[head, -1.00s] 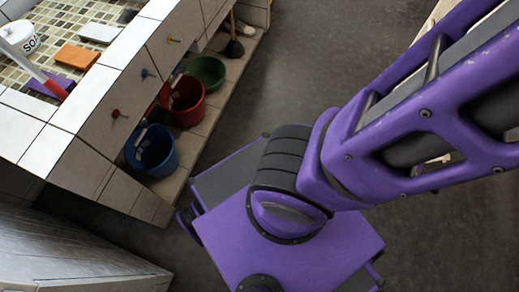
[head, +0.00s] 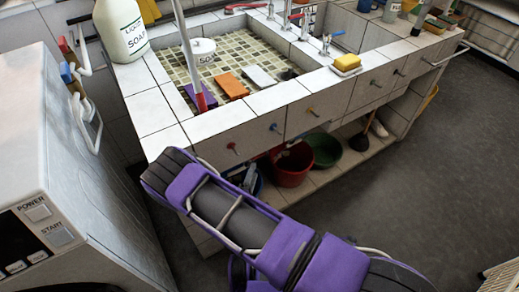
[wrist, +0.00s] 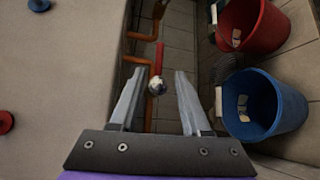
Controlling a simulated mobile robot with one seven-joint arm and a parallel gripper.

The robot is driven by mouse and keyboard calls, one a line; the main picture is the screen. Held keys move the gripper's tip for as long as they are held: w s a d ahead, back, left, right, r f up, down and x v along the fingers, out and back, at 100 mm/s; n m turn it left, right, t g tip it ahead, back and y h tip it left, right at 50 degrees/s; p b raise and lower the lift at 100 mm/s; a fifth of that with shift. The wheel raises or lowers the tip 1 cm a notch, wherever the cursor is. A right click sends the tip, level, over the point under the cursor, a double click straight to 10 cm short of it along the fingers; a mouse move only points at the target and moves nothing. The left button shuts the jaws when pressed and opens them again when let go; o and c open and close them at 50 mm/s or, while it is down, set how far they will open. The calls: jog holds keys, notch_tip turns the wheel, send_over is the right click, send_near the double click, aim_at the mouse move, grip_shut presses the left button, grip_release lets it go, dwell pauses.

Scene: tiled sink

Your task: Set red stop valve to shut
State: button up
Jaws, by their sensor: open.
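In the wrist view a red bar-shaped handle (wrist: 159,58) points up the picture from a round metallic part (wrist: 157,86), beside orange-brown pipes (wrist: 148,112). It looks like the red stop valve. My gripper (wrist: 160,72) is open and empty. Its two grey fingers stand to the left and right of the round part in the picture; whether they reach its depth I cannot tell. In the head view my arm reaches to the front left of the sink counter, and the gripper and valve are hidden.
A blue bucket (wrist: 264,104) and a red bucket (wrist: 252,26) stand close right of my gripper. The counter front (wrist: 60,80), with red (wrist: 5,122) and blue (wrist: 39,5) knobs, lies left. A white appliance (head: 60,170) stands left in the head view.

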aim_at(259, 156)
jog(key=x, duration=0.9)
jog(key=shift+w+b, duration=0.35)
jog(key=shift+b, duration=0.05)
jog(key=shift+c, duration=0.3)
grip_shut()
dwell(0.5)
